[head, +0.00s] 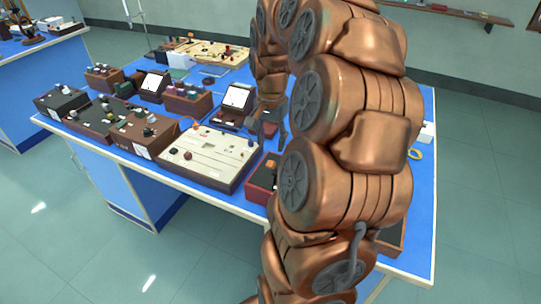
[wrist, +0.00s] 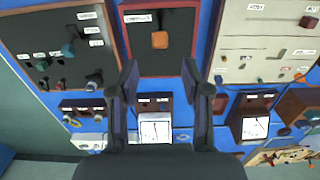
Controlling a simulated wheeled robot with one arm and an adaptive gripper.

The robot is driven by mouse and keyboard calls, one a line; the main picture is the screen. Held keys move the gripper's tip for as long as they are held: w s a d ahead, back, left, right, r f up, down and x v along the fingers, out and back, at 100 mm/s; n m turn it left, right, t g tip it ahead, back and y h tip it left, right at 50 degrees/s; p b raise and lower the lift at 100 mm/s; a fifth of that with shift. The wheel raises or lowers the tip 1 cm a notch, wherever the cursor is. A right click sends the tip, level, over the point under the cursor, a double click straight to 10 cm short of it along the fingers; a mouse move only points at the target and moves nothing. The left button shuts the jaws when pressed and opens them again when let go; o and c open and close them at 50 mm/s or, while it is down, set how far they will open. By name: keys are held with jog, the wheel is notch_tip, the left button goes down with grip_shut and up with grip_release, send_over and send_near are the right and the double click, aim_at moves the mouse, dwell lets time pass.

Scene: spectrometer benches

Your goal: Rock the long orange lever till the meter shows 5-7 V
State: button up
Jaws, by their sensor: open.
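The orange lever (wrist: 160,40) sits on a dark panel in a red-framed box (wrist: 178,62). In the wrist view it shows as a short orange block, so its length and tilt are hard to tell. In the head view the red box (head: 262,180) stands right of the cream board, partly behind my arm. My gripper (wrist: 159,78) is open and empty, its fingertips apart from the lever, just short of it in the picture. In the head view my gripper (head: 270,132) is above the bench. A white-faced meter (wrist: 155,129) lies between my fingers in the picture; its reading is too small to tell.
A cream board (wrist: 265,45) with knobs is beside the red box, and a black panel (wrist: 50,30) with knobs and sockets is on its other side. A second meter (wrist: 254,128) stands behind the cream board. Several instruments crowd the blue bench (head: 110,180).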

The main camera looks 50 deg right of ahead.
aim_at(271, 162)
jog(key=shift+a+f+p, duration=0.1)
jog(key=shift+f+p, duration=0.95)
jog(key=shift+f, duration=2.6)
jog(key=shift+c, duration=0.3)
grip_shut()
